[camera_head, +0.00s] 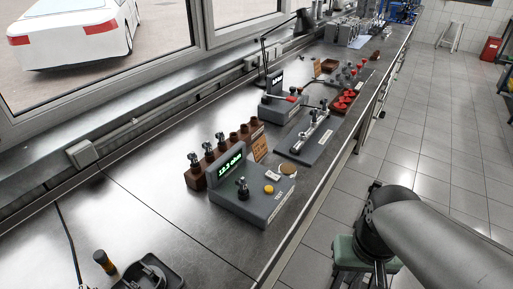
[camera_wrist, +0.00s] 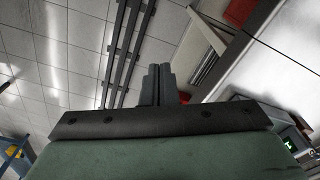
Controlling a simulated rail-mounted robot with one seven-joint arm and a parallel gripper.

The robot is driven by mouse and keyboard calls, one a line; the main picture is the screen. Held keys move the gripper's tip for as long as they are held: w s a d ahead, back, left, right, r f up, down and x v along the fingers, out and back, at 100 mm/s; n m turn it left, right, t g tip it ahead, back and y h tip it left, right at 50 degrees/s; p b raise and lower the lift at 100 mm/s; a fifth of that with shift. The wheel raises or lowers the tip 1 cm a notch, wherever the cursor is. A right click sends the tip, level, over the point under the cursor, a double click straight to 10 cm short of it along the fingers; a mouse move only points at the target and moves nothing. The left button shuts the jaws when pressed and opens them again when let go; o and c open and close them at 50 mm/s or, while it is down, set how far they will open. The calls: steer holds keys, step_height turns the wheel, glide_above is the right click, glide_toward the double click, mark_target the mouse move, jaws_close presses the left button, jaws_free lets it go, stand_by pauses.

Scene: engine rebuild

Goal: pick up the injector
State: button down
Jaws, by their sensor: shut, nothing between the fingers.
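Several dark injectors with metal tops stand in a brown rack (camera_head: 196,178) on the bench; its far sockets look empty. Another injector (camera_head: 242,188) stands upright on the grey test box (camera_head: 262,207), which has a lit green display and a yellow button. I cannot tell which injector is meant. My gripper's fingers (camera_wrist: 158,72) are together and empty in the wrist view, with tiled floor beyond them. In the head view my arm is at the lower right, off the bench's front edge, and the fingertips cannot be made out. No injector shows in the wrist view.
Beyond the test box are a second grey device (camera_head: 283,108), a grey fixture plate (camera_head: 303,140) and a red tray (camera_head: 345,101). An orange card (camera_head: 260,149) stands near the rack. A black holder (camera_head: 150,274) lies at the near left. The bench between is clear.

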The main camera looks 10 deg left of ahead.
stand_by(0.4)
steer(key=c, duration=1.2)
jaws_free()
steer(key=shift+o, duration=0.2)
